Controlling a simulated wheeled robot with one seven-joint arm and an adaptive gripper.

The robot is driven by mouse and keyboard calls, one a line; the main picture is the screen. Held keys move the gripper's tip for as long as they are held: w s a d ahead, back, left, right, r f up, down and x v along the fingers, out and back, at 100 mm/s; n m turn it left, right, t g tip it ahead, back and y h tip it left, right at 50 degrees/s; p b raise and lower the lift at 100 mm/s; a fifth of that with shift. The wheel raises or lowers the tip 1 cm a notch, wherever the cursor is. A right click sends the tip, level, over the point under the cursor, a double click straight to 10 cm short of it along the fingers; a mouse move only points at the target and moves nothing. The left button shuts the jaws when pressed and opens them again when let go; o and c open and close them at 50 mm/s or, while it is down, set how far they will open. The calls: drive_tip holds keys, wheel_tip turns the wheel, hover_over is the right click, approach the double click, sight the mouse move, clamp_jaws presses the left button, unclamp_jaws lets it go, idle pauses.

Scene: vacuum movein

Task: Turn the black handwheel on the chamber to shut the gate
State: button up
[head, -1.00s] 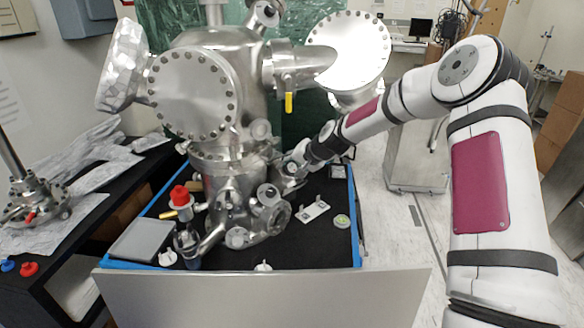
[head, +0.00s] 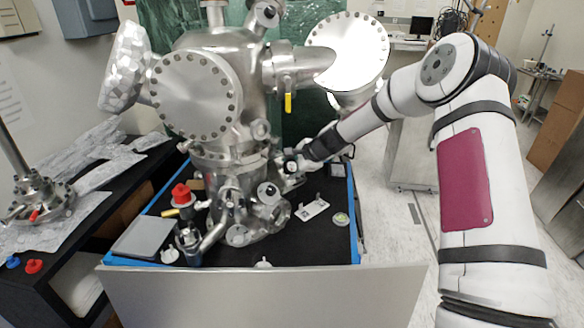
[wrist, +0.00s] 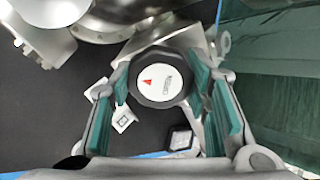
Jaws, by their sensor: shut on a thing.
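The black handwheel (wrist: 158,77) shows in the wrist view as a dark knurled rim around a white face with a red arrow and small print. The arrow lies left of the face's centre. My gripper (wrist: 161,82) has its two teal-padded fingers on either side of the rim, shut on the handwheel. In the head view my gripper (head: 292,167) is at the right side of the steel chamber (head: 222,170), where the handwheel is too small and covered to make out. The gate itself is hidden.
The chamber stands on a black-topped, blue-edged table (head: 310,245). A white bracket plate (head: 312,209) and a small round disc (head: 341,219) lie right of the chamber. A grey plate (head: 145,236) and a red knob (head: 181,194) are at its left. Flanged ports stick out above my gripper.

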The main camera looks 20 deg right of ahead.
drive_tip(key=m, duration=0.7)
drive_tip(key=shift+f, duration=0.1)
drive_tip(key=m, duration=0.4)
drive_tip(key=shift+s+b, duration=0.1)
drive_tip(key=shift+b, duration=0.2)
drive_tip(key=m, duration=0.3)
drive_tip(key=shift+a+m, duration=0.1)
drive_tip(key=shift+m, duration=0.2)
drive_tip(key=m, duration=0.3)
drive_tip(key=shift+m+b, duration=0.3)
drive_tip(key=m, duration=0.3)
drive_tip(key=shift+m, duration=0.4)
drive_tip(key=m, duration=0.6)
drive_tip(key=shift+a, duration=0.15)
drive_tip(key=shift+m, duration=0.3)
